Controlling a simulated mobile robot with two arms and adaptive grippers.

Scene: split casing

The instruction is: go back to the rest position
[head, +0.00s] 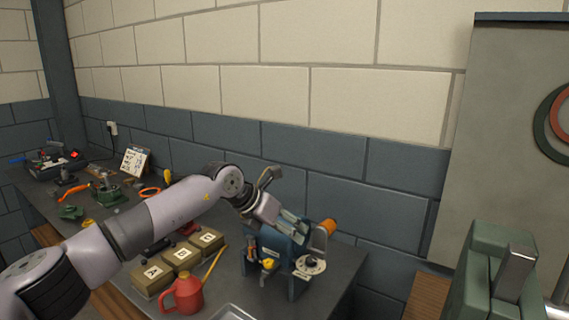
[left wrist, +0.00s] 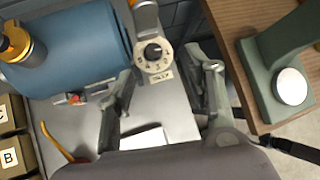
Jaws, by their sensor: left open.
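My left gripper (head: 290,226) is at the end of the arm that comes in from the left. It is over the blue machine (head: 270,250) near the right end of the dark bench. In the left wrist view its two fingers (left wrist: 166,82) stand wide apart with nothing held between them. The blue machine (left wrist: 75,50) and a white numbered dial (left wrist: 153,56) lie beyond the fingers. I cannot tell from these views whether a finger touches the machine. My right gripper is in neither view.
Boxes with letters (head: 183,258) and a red can with a yellow spout (head: 183,295) stand on the bench in front of the machine, below my arm. Tools and a green vise (head: 108,192) are farther left. A green machine (head: 490,270) stands at the right. A block wall (head: 300,150) runs behind.

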